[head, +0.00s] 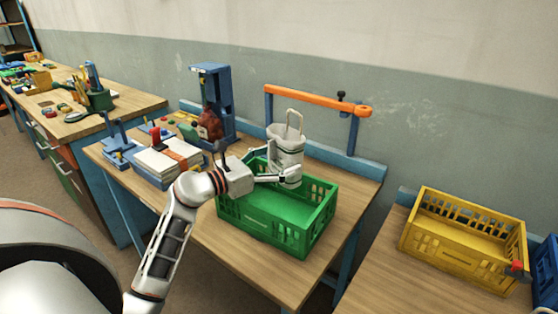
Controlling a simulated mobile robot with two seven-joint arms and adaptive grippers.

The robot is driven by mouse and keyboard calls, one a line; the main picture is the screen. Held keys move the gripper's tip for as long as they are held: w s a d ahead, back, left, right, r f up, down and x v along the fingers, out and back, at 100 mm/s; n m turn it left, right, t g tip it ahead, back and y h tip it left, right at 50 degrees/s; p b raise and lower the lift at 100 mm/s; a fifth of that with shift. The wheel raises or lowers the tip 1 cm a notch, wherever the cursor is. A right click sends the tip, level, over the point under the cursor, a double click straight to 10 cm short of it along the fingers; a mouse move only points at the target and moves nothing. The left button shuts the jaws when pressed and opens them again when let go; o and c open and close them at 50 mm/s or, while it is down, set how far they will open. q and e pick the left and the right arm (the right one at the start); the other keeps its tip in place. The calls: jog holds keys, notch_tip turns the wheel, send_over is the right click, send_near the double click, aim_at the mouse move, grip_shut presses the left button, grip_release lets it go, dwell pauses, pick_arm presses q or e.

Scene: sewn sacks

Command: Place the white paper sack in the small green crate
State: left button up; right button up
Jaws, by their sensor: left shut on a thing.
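The white paper sack (287,146) is upright, with a pale loop standing up from its top. My left gripper (285,178) is shut on the sack's lower part. The sack shows over the back part of the small green crate (268,228). The crate stands on the middle wooden table, and its visible floor is empty. I cannot tell whether the sack's bottom touches the crate, since the gripper and arm cover part of it. My right gripper is not in view.
A blue stand (214,100) with a dark red-brown item and an orange bar (318,100) on a post stand behind the crate. A stack of white sheets (167,160) lies left. A yellow crate (465,240) stands on the right table. A cluttered bench (120,102) is far left.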

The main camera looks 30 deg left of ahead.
pick_arm(q)
jog(key=shift+f, duration=0.25)
jog(key=o, duration=1.1)
jog(key=shift+r, duration=0.1)
jog(key=shift+r, duration=0.25)
jog(key=b+v, duration=0.2)
jog(key=v, duration=1)
